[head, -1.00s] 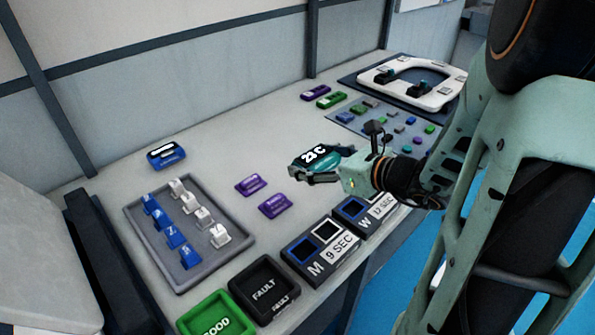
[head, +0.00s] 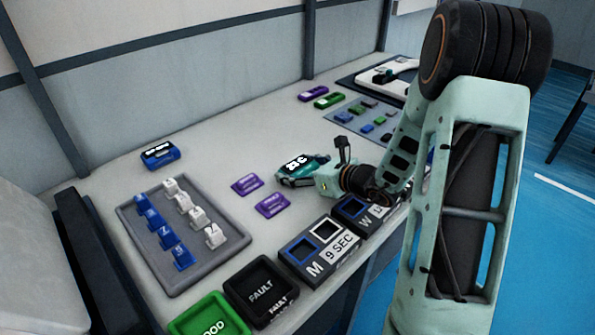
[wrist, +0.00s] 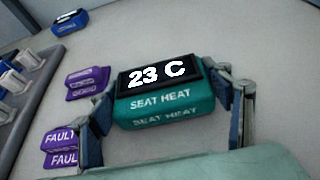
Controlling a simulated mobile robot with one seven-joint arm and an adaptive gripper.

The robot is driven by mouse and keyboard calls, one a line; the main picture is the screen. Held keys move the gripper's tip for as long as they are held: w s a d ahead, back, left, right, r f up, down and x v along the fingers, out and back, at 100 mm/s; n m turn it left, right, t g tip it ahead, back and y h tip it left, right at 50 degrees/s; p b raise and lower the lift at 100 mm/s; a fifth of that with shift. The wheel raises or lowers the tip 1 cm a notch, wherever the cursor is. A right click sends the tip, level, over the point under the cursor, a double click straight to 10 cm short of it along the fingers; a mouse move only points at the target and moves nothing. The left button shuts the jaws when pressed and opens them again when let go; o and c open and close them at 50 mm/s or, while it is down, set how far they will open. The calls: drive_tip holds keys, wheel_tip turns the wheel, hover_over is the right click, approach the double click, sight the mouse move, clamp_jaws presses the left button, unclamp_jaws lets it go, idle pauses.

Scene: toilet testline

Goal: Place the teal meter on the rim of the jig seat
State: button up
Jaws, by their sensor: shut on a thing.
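The teal meter (wrist: 165,95) has a black display reading "23 C" and the label "SEAT HEAT". It also shows in the head view (head: 303,170). My gripper (wrist: 168,106) is shut on it, one finger at each side. In the head view my gripper (head: 305,174) holds the meter over the middle of the bench; I cannot tell its exact height. The jig seat (head: 385,74), a white ring on a dark base, lies at the far end of the bench. My arm hides most of it, including much of its rim.
Two purple blocks (head: 258,195) lie left of my gripper. A grey tray (head: 205,262) of blue and white pieces stands further left. A blue meter (head: 160,155) is near the wall. FAULT (head: 262,283) and timer boxes (head: 318,246) line the front edge. A small-parts mat (head: 350,112) lies before the seat.

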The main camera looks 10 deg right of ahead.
drive_tip(key=shift+f, duration=0.2)
drive_tip(key=o, duration=1.3)
